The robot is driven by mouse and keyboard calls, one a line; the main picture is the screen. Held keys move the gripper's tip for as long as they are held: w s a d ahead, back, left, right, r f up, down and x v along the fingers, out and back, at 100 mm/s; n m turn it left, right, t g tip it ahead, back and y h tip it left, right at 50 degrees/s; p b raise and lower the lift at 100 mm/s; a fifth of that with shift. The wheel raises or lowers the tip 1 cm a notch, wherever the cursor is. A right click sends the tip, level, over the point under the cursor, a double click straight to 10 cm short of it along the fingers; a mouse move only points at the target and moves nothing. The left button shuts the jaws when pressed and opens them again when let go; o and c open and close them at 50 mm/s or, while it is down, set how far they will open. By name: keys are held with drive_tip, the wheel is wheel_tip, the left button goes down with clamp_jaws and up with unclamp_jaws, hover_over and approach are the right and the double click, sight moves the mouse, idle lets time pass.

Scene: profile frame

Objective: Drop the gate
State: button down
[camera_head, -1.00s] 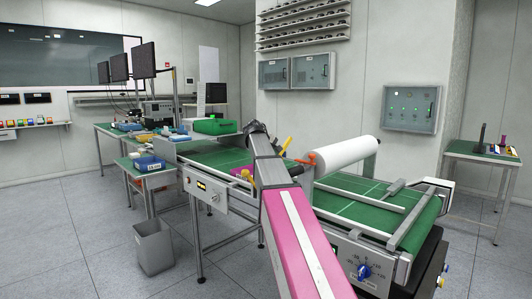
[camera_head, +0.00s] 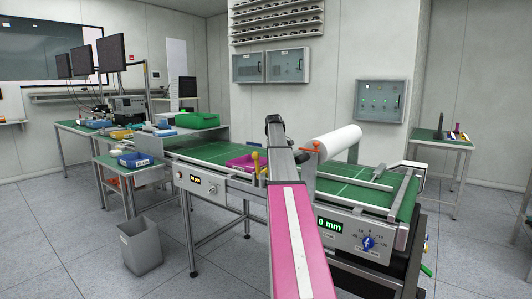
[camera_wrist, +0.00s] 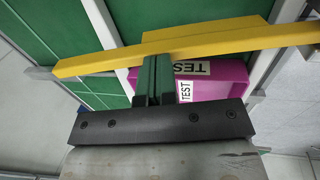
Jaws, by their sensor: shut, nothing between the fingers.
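A long yellow bar (camera_wrist: 200,42), which looks like the gate, crosses the wrist view above the green belt (camera_wrist: 40,30). My gripper (camera_wrist: 158,68) is shut, with its fingertips close to the bar's lower edge. I cannot tell whether they touch it. A magenta box (camera_wrist: 234,80) with white TEST labels lies beyond the fingers. In the head view the magenta box (camera_head: 240,164) is on the conveyor, left of my arm. A small yellow upright piece (camera_head: 256,160) stands beside it. My gripper is hidden behind my arm there.
A white roll (camera_head: 338,141) with an orange-red end piece (camera_head: 316,146) stands right of my arm. A control panel with a blue knob (camera_head: 368,242) and a display (camera_head: 330,225) is on the conveyor's front. A grey bin (camera_head: 140,245) stands on the floor at left.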

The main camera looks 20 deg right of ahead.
drive_tip(key=shift+x, duration=1.9)
drive_tip(key=shift+d+f, duration=0.15)
drive_tip(key=shift+f, duration=0.1)
drive_tip(key=shift+f, duration=0.15)
drive_tip(key=v, duration=1.1)
drive_tip(key=shift+r, duration=0.3)
